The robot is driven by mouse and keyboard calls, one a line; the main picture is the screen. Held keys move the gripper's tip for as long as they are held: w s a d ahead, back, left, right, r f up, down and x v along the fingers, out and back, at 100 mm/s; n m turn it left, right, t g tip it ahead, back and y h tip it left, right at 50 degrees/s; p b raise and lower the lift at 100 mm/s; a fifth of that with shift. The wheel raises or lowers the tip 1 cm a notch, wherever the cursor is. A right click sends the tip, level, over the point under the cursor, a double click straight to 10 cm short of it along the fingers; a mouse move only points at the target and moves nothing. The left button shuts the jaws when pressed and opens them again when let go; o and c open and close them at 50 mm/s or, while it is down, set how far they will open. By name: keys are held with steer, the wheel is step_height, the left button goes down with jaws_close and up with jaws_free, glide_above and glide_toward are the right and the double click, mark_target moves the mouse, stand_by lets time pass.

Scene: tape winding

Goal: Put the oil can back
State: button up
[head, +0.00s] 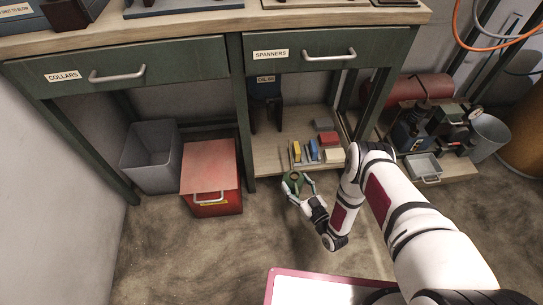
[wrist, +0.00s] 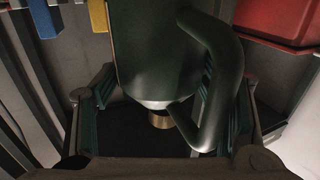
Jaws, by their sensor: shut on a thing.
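The oil can is dark green with a looped handle; it fills the middle of the wrist view (wrist: 150,60) and shows small in the head view (head: 292,176). My gripper (head: 297,187) is shut on the can, with one finger on each side of it in the wrist view. The can is in front of the lower shelf (head: 270,165) under the bench. A brass-coloured piece shows below the can's pale rim in the wrist view. Whether the can touches anything below is hidden.
Several small coloured blocks (head: 312,150) stand on the lower shelf. A dark blue container (head: 266,90) with a small label is behind. A red box (head: 211,180) and a grey bin (head: 150,155) stand at left. Machinery (head: 430,130) is at right. A pink-edged board (head: 310,290) is in front.

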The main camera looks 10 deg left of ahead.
steer(key=b+x, duration=0.4)
steer(key=x, duration=0.8)
steer(key=shift+w+a, duration=0.3)
steer(key=shift+w+a+f+b, duration=0.2)
steer(key=shift+w+a+b, duration=0.3)
steer(key=shift+w+b, duration=0.15)
steer(key=shift+w+a+f+b, duration=0.2)
steer(key=shift+w+a+b, duration=0.25)
steer(key=shift+w+b, duration=0.15)
steer(key=shift+f, duration=0.25)
steer(key=shift+f, duration=0.2)
steer(key=o, duration=1.4)
steer(key=shift+r, duration=0.2)
steer(key=p+v, duration=0.4)
steer(key=v, duration=0.8)
steer(key=shift+d+p, duration=0.1)
steer(key=shift+p, duration=0.3)
